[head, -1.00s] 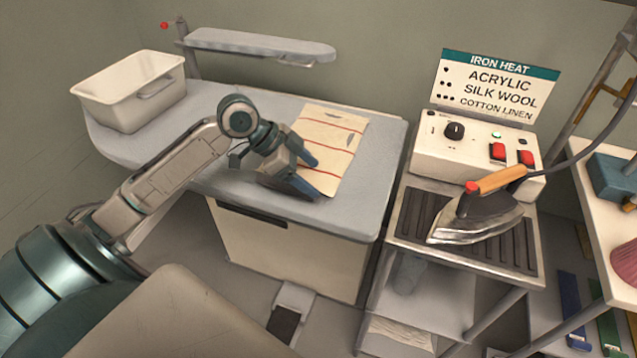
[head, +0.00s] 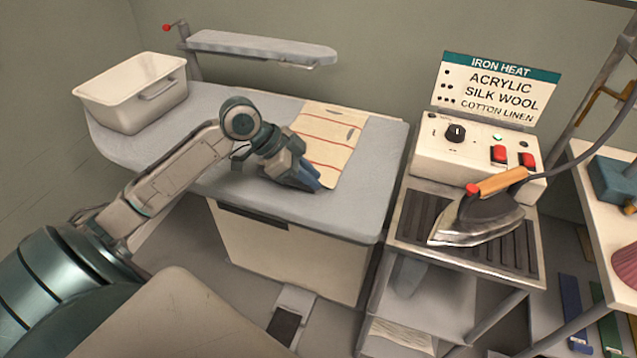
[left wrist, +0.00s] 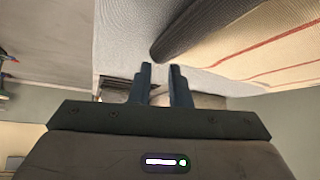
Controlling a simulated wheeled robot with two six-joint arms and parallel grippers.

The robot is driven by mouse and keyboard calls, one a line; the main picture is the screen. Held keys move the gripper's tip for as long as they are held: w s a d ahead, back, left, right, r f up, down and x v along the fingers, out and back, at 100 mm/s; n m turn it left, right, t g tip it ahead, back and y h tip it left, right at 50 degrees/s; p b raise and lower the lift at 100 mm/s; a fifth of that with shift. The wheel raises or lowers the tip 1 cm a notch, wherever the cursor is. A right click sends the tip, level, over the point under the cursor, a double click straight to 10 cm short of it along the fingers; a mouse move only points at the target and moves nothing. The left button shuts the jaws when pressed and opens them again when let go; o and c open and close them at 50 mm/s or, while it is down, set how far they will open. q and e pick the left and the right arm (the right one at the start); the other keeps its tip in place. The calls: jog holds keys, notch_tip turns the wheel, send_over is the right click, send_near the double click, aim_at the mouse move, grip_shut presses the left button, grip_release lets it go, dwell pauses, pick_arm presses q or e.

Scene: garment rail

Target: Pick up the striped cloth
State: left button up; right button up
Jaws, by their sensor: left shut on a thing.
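The striped cloth (head: 333,135) is cream with thin red lines and lies flat on the grey ironing table. It also shows at the right of the left wrist view (left wrist: 285,50). My left gripper (head: 308,180) is low at the cloth's near left edge, its blue fingers shut on the cloth. The gripper covers that near corner in the head view. In the left wrist view the fingers (left wrist: 160,82) are close together, and the pinched bit of cloth is too small to make out. My right gripper is not in view.
The grey table (head: 350,210) is bare around the cloth. A white bin (head: 130,95) stands at its far left, and a narrow sleeve board (head: 260,46) overhangs the back. An iron (head: 478,215) rests on the ribbed stand to the right, below a heat sign (head: 495,85).

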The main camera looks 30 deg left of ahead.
pick_arm(q)
notch_tip(320, 180, up, 12)
jog(key=p, duration=1)
jog(key=shift+f+p, duration=0.25)
jog(key=shift+p, duration=0.05)
grip_shut()
jog(key=shift+r, duration=0.2)
jog(key=shift+c, duration=0.2)
grip_release()
jog(key=o, duration=1.6)
jog(key=shift+c, duration=0.2)
